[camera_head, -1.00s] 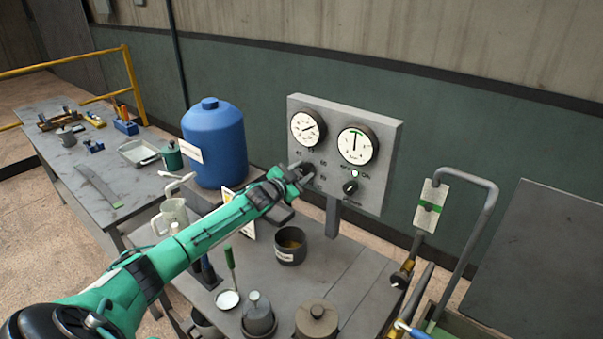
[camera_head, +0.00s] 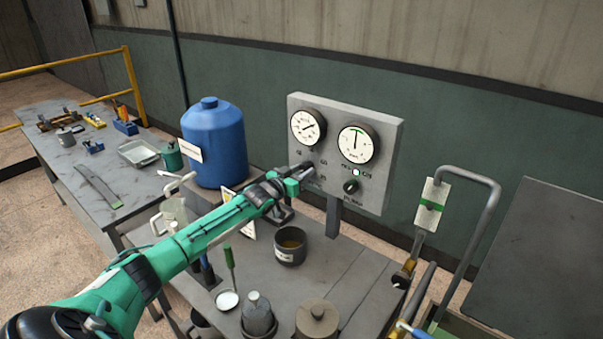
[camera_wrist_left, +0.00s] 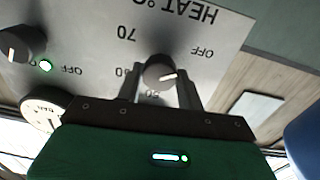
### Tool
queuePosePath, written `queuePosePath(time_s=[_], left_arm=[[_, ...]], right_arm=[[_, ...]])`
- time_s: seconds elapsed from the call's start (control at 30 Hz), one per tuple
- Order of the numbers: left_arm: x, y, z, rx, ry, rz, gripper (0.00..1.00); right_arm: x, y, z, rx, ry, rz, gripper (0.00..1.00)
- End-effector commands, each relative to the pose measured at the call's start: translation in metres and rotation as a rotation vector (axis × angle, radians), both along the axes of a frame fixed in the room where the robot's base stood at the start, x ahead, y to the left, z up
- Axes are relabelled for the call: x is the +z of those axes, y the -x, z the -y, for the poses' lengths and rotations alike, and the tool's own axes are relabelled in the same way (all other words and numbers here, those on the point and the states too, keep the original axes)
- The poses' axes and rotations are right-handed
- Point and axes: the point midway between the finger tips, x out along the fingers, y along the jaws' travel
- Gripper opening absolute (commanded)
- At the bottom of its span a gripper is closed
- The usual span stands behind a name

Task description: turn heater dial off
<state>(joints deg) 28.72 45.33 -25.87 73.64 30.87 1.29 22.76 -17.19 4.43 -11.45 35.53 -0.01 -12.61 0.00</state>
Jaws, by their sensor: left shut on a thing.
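The heater dial (camera_wrist_left: 158,72) is a dark round knob with a white pointer mark, on the grey control panel (camera_head: 388,150). In the left wrist view, the panel lettering appears upside down, with "HEAT °C" and an OFF label near this dial. The dial's white mark points right, a little below the direction of OFF. My left gripper (camera_wrist_left: 160,82) has one finger on each side of the dial and is shut on it. In the head view, my left gripper (camera_head: 306,172) reaches the panel's lower left and covers most of the dial. My right gripper is not in view.
A second dark knob (camera_head: 351,187) and a lit green lamp (camera_head: 356,172) sit right of the dial. Two gauges (camera_head: 308,126) are above. A blue drum (camera_head: 214,143) stands left of the panel. A dark cup (camera_head: 290,246) stands below my arm.

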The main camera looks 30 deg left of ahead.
Motion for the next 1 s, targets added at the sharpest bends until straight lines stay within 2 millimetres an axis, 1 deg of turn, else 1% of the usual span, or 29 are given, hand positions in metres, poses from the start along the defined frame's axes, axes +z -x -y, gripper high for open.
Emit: queuePosePath(time_s=[0.03,0.47,0.5,0.57,0.6,0.87,1.0], left_arm=[[-0.0033,0.0006,0.0005,0.0,0.005,-0.006,0.15],[-0.0037,0.0007,0.0007,0.0,0.013,-0.007,0.15],[-0.0038,0.0007,0.0008,0.0,0.013,-0.007,0.45],[-0.0035,0.0007,0.0007,0.0,0.012,-0.006,0.57],[-0.0031,0.0006,0.0007,0.0,0.012,-0.006,0.59],[-0.0016,0.0006,0.0003,0.0,0.012,-0.003,0.59],[-0.0029,0.0059,-0.0003,0.0,0.013,-0.003,0.59]], right_arm=[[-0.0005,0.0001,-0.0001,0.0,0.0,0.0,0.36],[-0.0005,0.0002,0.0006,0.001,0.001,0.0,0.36],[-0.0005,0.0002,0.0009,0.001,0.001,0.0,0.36],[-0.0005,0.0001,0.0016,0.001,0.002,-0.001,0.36],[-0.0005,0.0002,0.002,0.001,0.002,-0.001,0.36],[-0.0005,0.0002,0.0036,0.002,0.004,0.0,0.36],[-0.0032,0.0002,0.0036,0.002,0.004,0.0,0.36]])
